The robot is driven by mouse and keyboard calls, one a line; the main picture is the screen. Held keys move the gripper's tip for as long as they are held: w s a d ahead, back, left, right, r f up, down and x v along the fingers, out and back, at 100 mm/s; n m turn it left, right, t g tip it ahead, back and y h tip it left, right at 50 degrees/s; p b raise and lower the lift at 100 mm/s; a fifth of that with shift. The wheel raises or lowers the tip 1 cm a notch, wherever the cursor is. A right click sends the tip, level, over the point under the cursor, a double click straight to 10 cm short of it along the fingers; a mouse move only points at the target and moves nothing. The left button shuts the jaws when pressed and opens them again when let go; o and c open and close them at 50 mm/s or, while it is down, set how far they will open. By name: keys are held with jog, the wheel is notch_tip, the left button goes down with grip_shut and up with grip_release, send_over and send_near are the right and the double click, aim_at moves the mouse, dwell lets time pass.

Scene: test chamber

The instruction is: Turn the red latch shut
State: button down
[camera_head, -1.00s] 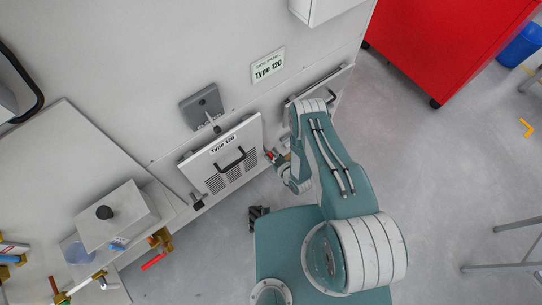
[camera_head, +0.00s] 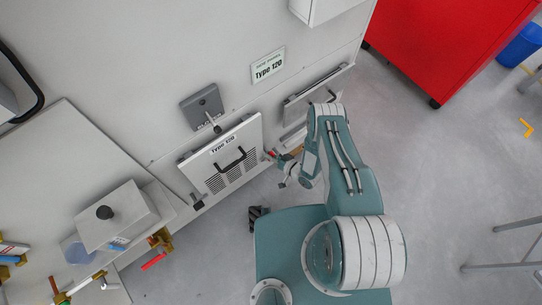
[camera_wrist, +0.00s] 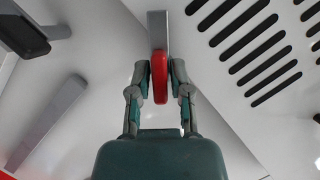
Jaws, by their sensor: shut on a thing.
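The red latch (camera_wrist: 160,78) shows in the wrist view, with a grey metal bar (camera_wrist: 157,28) running up from it. My gripper (camera_wrist: 160,85) has one finger on each side of the red part and is shut on it. In the head view the red latch (camera_head: 271,154) is a small red spot at the right edge of the white vented panel marked Type 120 (camera_head: 240,135).
The panel has a black handle (camera_head: 230,160) and slots. A grey box with a lever (camera_head: 202,105) sits above it. A second panel (camera_head: 318,88) is to the right. A white bench (camera_head: 70,150) with a box (camera_head: 117,215) stands at left. A red cabinet (camera_head: 450,40) stands at the back right.

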jog(key=m+y, duration=0.2)
jog(key=m, duration=0.1)
jog(key=shift+w+d+f, duration=0.1)
jog(key=shift+d, duration=0.05)
jog(key=shift+f+m+y, duration=0.1)
jog(key=shift+m+y, duration=0.5)
jog(key=shift+m, duration=1.2)
jog(key=c, duration=0.7)
grip_release()
jog(key=shift+d, duration=0.1)
jog(key=v, duration=1.2)
jog(key=shift+f, duration=0.25)
